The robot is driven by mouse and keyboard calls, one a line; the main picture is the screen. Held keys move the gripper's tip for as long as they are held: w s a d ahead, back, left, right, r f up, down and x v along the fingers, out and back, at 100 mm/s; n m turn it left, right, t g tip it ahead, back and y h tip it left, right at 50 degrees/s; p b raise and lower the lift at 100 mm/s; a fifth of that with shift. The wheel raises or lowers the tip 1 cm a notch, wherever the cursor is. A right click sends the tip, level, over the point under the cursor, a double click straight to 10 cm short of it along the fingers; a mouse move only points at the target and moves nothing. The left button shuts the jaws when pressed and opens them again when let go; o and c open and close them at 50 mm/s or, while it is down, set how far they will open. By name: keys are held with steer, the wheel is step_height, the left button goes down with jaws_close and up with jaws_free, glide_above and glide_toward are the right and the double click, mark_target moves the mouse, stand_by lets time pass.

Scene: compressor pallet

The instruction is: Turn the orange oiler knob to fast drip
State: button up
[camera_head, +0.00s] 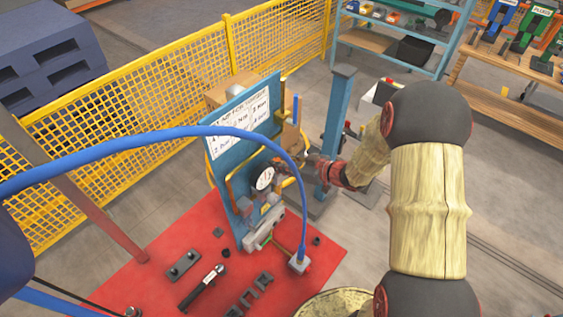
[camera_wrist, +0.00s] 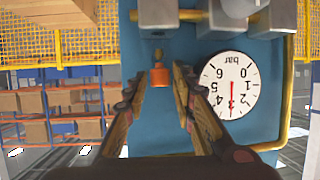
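The orange oiler knob (camera_wrist: 159,77) hangs below a brass fitting (camera_wrist: 158,54) on the blue panel (camera_wrist: 205,50) in the wrist view. My gripper (camera_wrist: 159,80) is open, with one finger on each side of the knob and a narrow gap showing on both sides. I cannot tell whether the fingertips reach as deep as the knob. In the head view my gripper (camera_head: 284,168) is at the panel's right side, near the gauge, and the knob cannot be made out there. No drip-setting marks are readable.
A round pressure gauge (camera_wrist: 230,85) sits right of the knob in the wrist view. A yellow pipe (camera_wrist: 188,15) runs above. In the head view a blue hose (camera_head: 150,145) arches before the panel, and tools such as a wrench (camera_head: 203,287) lie on the red surface (camera_head: 150,280).

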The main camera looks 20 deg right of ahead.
steer(key=shift+c, duration=1.2)
steer(key=c, duration=0.4)
jaws_close()
steer(key=shift+w+r+y, duration=0.1)
steer(key=shift+y, duration=0.2)
steer(key=n+g+p, duration=0.1)
steer(key=n+g+y+p, duration=0.1)
steer(key=shift+w+d+n+y, duration=0.15)
steer(key=shift+d+n+y, duration=0.1)
steer(key=shift+n+y, duration=0.05)
steer(key=shift+w+n+g+y+p, duration=0.15)
steer(key=shift+n+g+y+p, duration=0.35)
steer(key=shift+n+g, duration=0.45)
steer(key=shift+w+n+g+y+p, duration=0.1)
steer(key=shift+n+g+y+p, duration=0.35)
steer(key=shift+n+g, duration=0.45)
steer(key=o, duration=0.6)
jaws_free()
steer(key=shift+d, duration=0.1)
